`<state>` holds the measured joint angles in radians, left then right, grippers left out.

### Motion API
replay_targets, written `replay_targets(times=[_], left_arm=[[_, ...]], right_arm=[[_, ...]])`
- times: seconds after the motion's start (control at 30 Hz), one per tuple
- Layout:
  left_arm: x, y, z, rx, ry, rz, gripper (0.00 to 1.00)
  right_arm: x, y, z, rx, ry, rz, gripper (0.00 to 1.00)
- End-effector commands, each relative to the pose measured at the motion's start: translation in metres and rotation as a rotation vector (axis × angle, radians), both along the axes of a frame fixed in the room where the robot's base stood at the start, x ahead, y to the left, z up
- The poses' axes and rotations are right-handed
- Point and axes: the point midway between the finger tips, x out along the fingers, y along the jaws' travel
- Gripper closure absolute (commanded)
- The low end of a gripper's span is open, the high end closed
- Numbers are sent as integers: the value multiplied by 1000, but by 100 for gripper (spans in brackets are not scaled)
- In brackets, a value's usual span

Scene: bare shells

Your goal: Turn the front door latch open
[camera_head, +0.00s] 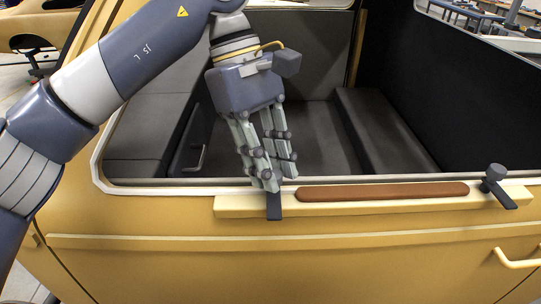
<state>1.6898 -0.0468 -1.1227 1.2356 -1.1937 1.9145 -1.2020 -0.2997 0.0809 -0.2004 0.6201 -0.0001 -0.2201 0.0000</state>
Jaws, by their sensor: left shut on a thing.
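A yellow vehicle door (150,225) fills the lower part of the head view, with an open window above it. A pale ledge (400,204) runs along its top. A dark latch (274,207) sits at the ledge's left part, its lever pointing down over the front face. My left gripper (272,182) reaches down from above and is shut on this latch; its fingers hide the latch's upper part. A second dark latch (497,186) stands at the ledge's right end, its lever slanting down to the right. My right gripper is not in view.
A brown pad (382,191) lies on the ledge between the latches. A pale yellow handle (517,260) sticks out at the lower right. Behind the window frame are dark seats (145,127). The space in front of the door looks clear.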

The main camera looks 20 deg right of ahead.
Motion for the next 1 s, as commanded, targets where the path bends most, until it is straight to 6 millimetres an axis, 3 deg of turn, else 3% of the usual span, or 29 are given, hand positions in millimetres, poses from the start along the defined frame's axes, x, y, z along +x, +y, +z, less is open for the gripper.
replay_targets(times=[0.6,0.63,0.7,1.0], left_arm=[[0,0,1,-3,0,-41,100],[0,0,1,-3,0,-41,71],[0,0,1,-3,0,-41,58],[0,0,0,-2,0,-40,58]], right_arm=[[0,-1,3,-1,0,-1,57],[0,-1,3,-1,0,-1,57],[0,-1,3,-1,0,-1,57],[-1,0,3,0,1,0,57]])
